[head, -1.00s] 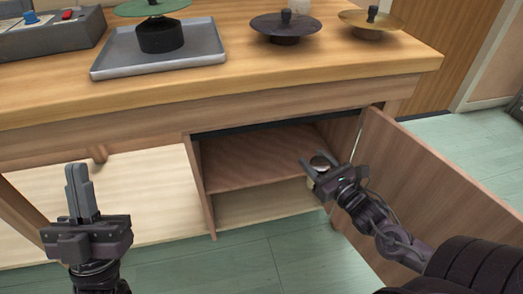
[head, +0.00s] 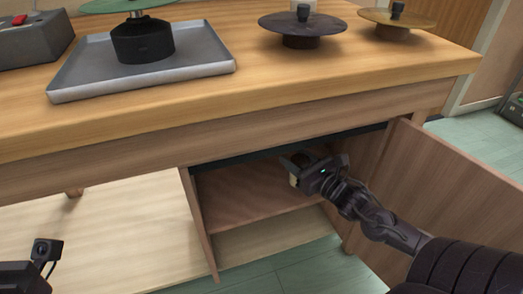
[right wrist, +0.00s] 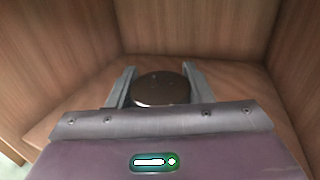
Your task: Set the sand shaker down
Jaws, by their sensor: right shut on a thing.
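The sand shaker is a small round pot with a dark, shiny top, seen from above in the right wrist view (right wrist: 160,89). My right gripper (right wrist: 159,84) is shut on it, one grey finger on each side. In the head view my right gripper (head: 291,168) reaches into the open cupboard, over the wooden shelf (head: 235,192). A small pale part of the shaker (head: 293,181) shows below the gripper. I cannot tell whether its base touches the shelf. Only a piece of my left arm's end shows at the lower left; its fingers are out of frame.
The open cupboard door (head: 430,200) stands to the right of my right arm. The cupboard walls are close behind and beside the gripper. The shelf's left part is bare. The wooden tabletop (head: 260,88) above carries a grey tray (head: 80,88) and several disc-shaped things.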

